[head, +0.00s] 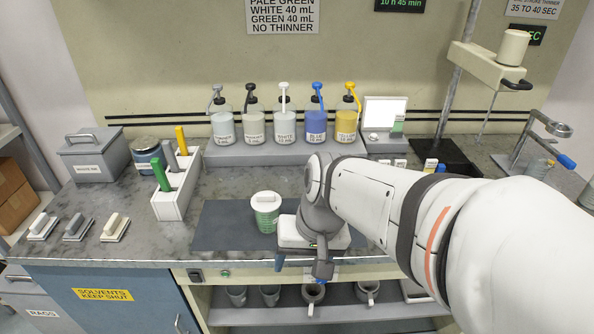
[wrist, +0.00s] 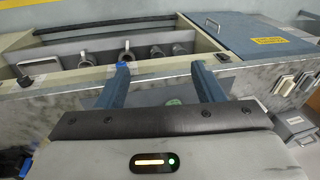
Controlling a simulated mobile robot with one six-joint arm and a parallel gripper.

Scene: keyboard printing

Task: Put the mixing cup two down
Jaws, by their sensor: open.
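My gripper (head: 296,268) is to the right of this cup and nearer the counter's front edge. In the wrist view my gripper (wrist: 160,68) has its two blue fingers spread apart, with nothing held between them. A small green patch (wrist: 173,102) shows behind the gripper body, mostly hidden.
Several grey cups, one a left-hand cup (head: 236,295), stand on the shelf under the counter. Pump bottles (head: 283,122) line the back. A white rack (head: 176,195) with coloured handles stands left of the mat. A blue cabinet (head: 110,300) is at the front left.

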